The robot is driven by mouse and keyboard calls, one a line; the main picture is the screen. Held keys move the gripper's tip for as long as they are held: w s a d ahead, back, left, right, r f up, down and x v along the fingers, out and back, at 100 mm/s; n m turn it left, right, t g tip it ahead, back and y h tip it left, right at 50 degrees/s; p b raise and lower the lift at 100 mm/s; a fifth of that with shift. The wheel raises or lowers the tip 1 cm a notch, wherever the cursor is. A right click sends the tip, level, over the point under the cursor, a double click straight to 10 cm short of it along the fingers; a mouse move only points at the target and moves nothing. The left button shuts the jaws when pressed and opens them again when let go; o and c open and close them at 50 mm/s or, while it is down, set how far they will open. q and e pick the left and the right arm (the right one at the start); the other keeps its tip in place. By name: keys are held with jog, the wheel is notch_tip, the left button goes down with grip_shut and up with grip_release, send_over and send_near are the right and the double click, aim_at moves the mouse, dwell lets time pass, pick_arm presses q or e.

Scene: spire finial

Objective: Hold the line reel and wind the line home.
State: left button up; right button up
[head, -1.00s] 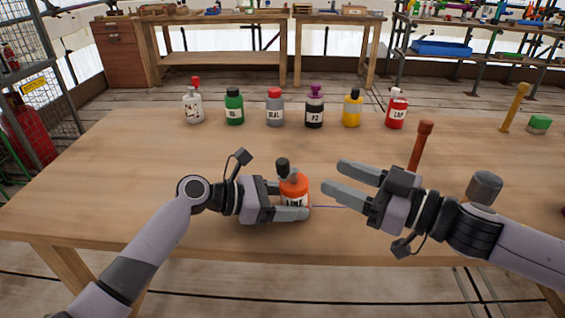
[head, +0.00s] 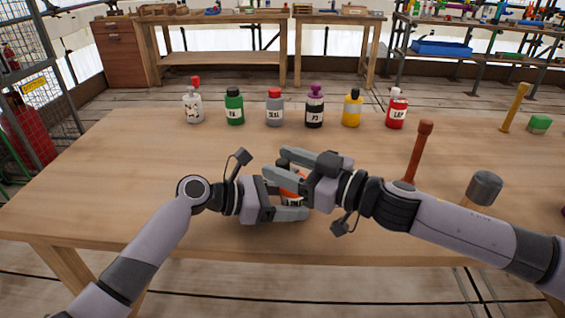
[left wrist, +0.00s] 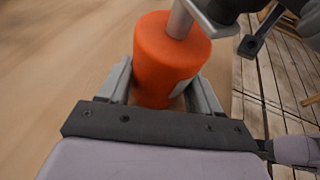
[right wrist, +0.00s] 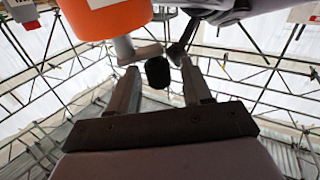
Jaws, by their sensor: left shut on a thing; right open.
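The orange line reel (head: 291,191) stands near the table's front edge, mostly hidden by my grippers in the head view. My left gripper (head: 287,201) is shut on its body, with one finger on each side. The reel shows clearly in the left wrist view (left wrist: 165,62), with a grey crank part on top. My right gripper (head: 275,163) is open at the reel's top. In the right wrist view the crank's black knob (right wrist: 157,71) lies between the open fingers, with visible gaps beside it. The blue line is hidden now.
Several bottles stand in a row at the back, including a green one (head: 234,107) and a yellow one (head: 352,108). A brown upright post (head: 417,152) and a dark-headed mallet-like object (head: 485,187) are at right, close to my right arm. The table's left side is clear.

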jog(key=shift+w+a, duration=0.2)
jog(key=shift+a, duration=0.15)
grip_shut()
jog(key=shift+a, duration=0.1)
